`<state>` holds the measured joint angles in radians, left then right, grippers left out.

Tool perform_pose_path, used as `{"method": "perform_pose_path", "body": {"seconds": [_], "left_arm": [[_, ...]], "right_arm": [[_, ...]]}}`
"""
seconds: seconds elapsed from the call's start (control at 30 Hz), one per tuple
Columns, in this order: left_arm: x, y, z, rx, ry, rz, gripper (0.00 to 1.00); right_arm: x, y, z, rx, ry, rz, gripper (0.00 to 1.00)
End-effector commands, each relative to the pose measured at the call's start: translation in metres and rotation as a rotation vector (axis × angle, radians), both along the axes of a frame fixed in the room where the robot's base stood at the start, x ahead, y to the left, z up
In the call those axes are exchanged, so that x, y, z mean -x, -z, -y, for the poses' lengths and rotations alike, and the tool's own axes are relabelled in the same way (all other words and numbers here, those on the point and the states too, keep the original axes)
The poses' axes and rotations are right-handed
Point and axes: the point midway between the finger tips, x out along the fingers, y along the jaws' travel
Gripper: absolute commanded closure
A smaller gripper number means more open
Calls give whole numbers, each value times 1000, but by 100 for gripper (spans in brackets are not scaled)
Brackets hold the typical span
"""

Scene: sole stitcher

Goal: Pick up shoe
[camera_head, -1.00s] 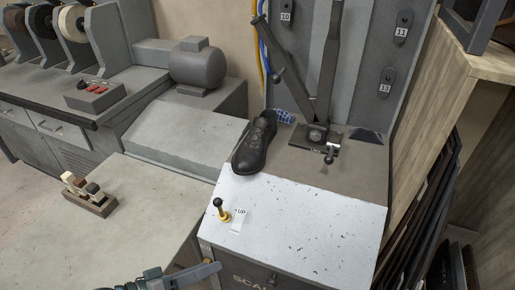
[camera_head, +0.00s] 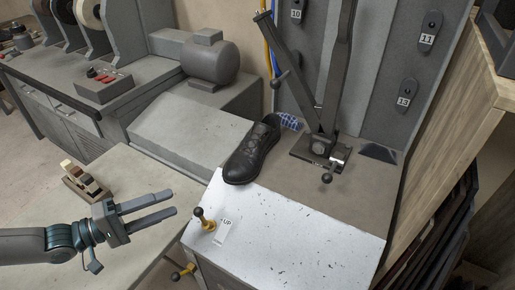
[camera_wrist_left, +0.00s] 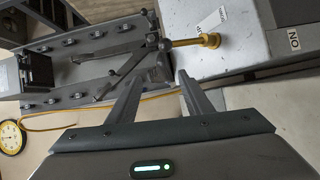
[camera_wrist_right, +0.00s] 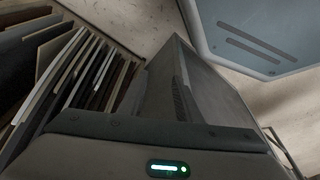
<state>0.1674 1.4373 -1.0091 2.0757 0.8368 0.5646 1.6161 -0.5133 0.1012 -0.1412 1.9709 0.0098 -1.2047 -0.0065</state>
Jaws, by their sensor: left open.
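A black shoe (camera_head: 252,152) rests at the back left edge of the white sloped top of the stitcher (camera_head: 290,235), toe toward the front. A blue-and-white patterned piece (camera_head: 290,121) shows just behind its heel end. My left gripper (camera_head: 171,203) is open and empty, to the front left of the shoe and well apart from it. Its two spread fingers (camera_wrist_left: 160,92) show in the left wrist view, near a yellow-based lever. My right gripper is not in the head view.
A black-knobbed lever (camera_head: 204,220) stands beside an "UP" label, just right of my left fingertips. A clamp with long arms (camera_head: 320,145) stands behind and right of the shoe. A small brush block (camera_head: 83,183) lies on the left table. Stacked sheets (camera_wrist_right: 80,80) stand near my right wrist.

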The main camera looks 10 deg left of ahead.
Motion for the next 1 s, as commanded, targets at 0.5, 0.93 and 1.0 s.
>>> {"method": "perform_pose_path", "body": {"seconds": [0.5,0.93,1.0], "left_arm": [[-17,0,21,2,2,4,54],[-63,5,74,2,2,4,54],[-70,6,81,1,2,3,54]], "right_arm": [[0,5,0,0,0,-1,69],[-1,25,1,-2,-1,1,69],[1,29,1,-2,-1,0,69]]}}
